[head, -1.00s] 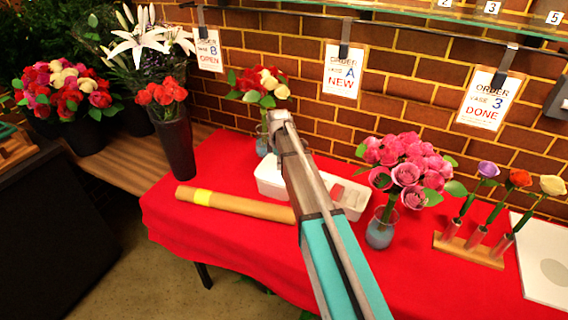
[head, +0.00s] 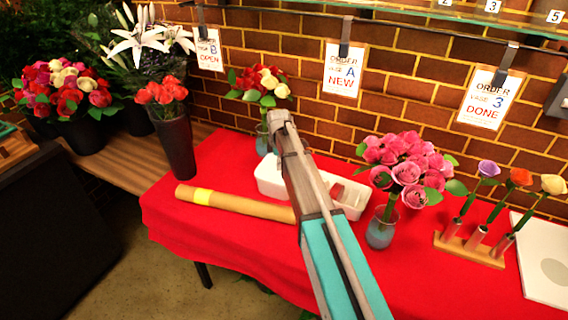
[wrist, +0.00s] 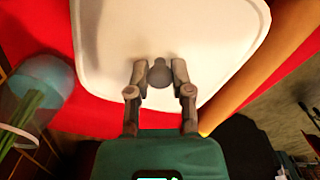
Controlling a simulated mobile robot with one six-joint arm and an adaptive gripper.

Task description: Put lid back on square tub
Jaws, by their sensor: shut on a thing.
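A white lid (wrist: 112,40) with rounded corners and a small grey knob (wrist: 160,74) fills the upper middle of the wrist view. My gripper (wrist: 160,68) is shut on the knob, one finger on each side. What lies directly under the lid is hidden, so I cannot tell whether it touches a tub.
A brown paper roll (head: 236,206) lies along the table's front. A glass vase of pink roses (head: 381,230) stands right of the container, and a vase of red and cream flowers (head: 262,140) behind it. A wooden stand (head: 468,250) holds single flowers at right.

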